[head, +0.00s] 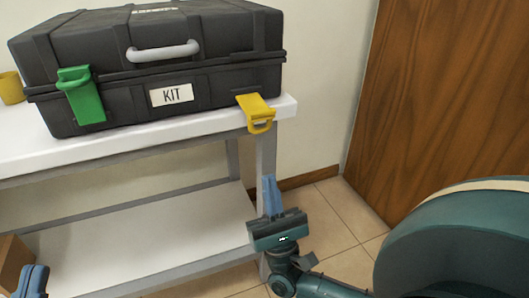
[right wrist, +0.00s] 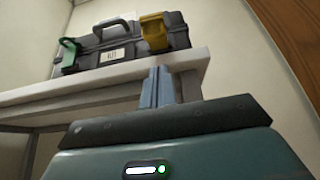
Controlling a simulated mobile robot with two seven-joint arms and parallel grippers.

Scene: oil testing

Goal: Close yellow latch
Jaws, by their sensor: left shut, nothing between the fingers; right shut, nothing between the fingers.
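The yellow latch (head: 256,112) is on the lower right front of the black case (head: 205,92). It stands folded out and down, away from the lid, with its loop end over the table edge. It also shows in the right wrist view (right wrist: 154,32). My right gripper (head: 269,181) is shut and empty, fingers pointing up, below the latch and apart from it. Its fingers show in the right wrist view (right wrist: 158,74). My left gripper (head: 38,268) is shut and empty at the bottom left corner, mostly cut off by the frame.
The green latch (head: 82,95) lies up against the case's left front. The case has a grey handle (head: 163,51) and stands on a white table (head: 150,140) with a lower shelf (head: 160,240). A yellow cup (head: 11,88) is at left. A wooden door (head: 450,90) is at right.

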